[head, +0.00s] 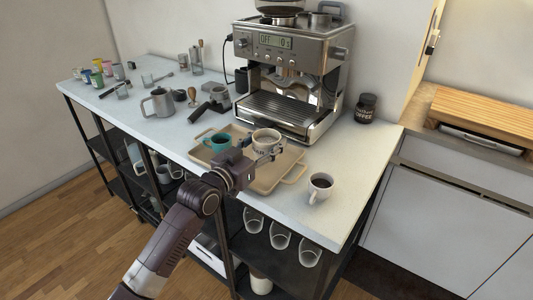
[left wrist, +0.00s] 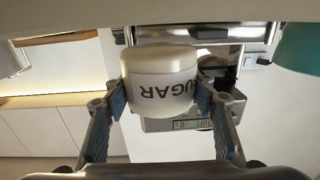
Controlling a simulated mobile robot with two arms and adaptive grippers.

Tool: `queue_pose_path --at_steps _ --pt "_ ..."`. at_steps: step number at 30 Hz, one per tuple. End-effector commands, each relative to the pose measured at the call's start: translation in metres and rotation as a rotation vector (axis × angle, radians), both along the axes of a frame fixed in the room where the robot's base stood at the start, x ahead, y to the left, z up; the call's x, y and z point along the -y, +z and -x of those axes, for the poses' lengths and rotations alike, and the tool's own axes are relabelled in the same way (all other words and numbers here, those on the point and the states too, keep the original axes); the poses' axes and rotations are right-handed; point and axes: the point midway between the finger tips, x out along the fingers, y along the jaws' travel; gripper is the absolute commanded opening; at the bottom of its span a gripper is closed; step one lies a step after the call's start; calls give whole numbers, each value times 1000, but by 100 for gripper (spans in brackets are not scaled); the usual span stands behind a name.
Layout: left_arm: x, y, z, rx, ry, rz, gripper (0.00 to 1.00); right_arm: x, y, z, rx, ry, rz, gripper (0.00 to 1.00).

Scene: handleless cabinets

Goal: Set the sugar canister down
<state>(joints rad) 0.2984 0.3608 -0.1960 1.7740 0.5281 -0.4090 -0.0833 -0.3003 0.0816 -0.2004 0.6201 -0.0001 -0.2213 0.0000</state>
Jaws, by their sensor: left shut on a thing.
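My left gripper (head: 262,152) reaches in over the beige tray (head: 268,184) from the front. It is shut on the sugar canister (head: 266,136), a pale round pot. In the left wrist view, the canister (left wrist: 160,82) sits between the two fingers (left wrist: 162,100), with the word SUGAR showing upside down. The canister is over or on the tray; I cannot tell whether its base touches, as the gripper hides its lower part. My right gripper is not in view.
A teal mug (head: 217,141) stands on the tray's left, and a white coffee cup (head: 320,187) right of the tray. The espresso machine (head: 292,75) stands behind. A dark coffee jar (head: 365,108) is at the back right. Bare white counter (head: 352,165) lies to the right.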

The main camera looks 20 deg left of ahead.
Motion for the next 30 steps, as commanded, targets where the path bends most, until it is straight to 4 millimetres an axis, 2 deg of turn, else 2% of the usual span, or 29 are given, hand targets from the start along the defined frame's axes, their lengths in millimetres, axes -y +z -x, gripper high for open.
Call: queue_pose_path --at_steps 5,8,21,22,26,30 --pt "0 -26 0 0 0 0 7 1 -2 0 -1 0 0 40" --pt "0 -35 0 3 1 1 7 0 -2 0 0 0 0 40" --pt "0 -42 0 4 0 0 7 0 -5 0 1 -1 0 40" --pt "0 -44 0 -3 0 -1 55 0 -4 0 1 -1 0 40" --pt "0 -44 0 -3 0 -1 70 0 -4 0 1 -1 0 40" --pt "0 -44 0 -3 0 -1 70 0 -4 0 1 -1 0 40"
